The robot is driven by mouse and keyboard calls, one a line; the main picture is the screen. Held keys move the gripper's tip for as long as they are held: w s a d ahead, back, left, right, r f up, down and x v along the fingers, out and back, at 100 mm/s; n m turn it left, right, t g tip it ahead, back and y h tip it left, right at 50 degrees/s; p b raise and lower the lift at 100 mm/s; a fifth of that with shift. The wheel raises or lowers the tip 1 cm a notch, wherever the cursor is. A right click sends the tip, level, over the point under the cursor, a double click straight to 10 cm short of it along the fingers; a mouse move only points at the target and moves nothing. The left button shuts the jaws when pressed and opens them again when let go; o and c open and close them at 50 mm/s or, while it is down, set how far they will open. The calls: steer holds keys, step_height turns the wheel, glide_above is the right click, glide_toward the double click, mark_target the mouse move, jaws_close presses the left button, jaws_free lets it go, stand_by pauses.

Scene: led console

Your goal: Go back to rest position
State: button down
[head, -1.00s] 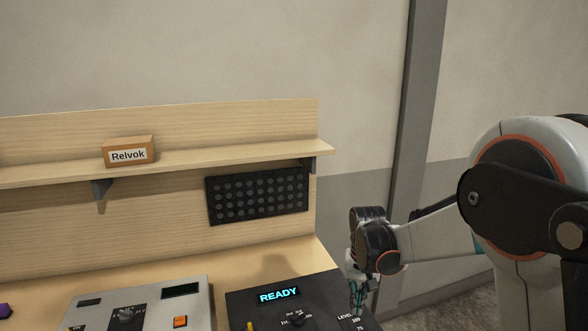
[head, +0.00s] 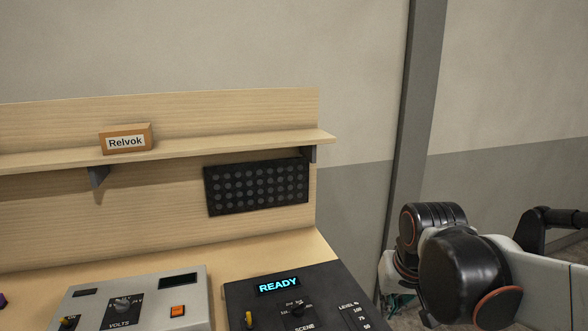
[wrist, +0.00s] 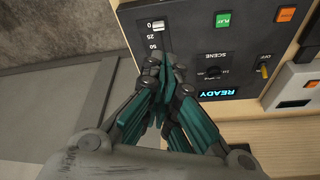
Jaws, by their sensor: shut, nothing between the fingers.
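My gripper (wrist: 160,85) shows in the wrist view with its teal fingers together and nothing between them. It hangs over the edge of the black console (wrist: 205,45), near the LEVEL % scale; I cannot tell its height above it. The black console (head: 262,312) shows a lit READY display (head: 278,285), a SCENE knob (head: 297,311) and a yellow toggle (head: 249,319). The wrist view also shows a green PLAY button (wrist: 222,19) and an orange button (wrist: 286,15).
A grey VOLTS unit (head: 195,312) stands left of the black console. A shelf (head: 230,146) with a Relvok box (head: 126,139) runs above, over a black panel with round dots (head: 257,186). A grey post (head: 413,120) stands right of the bench.

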steer(key=s+d+f+n+t+b, duration=0.1)
steer(key=s+f+t+b, duration=0.1)
steer(key=s, duration=0.9)
steer(key=shift+s+f+t+b, duration=0.15)
steer(key=shift+f+t+b, duration=0.25)
steer(key=shift+t, duration=0.2)
stand_by(1.1)
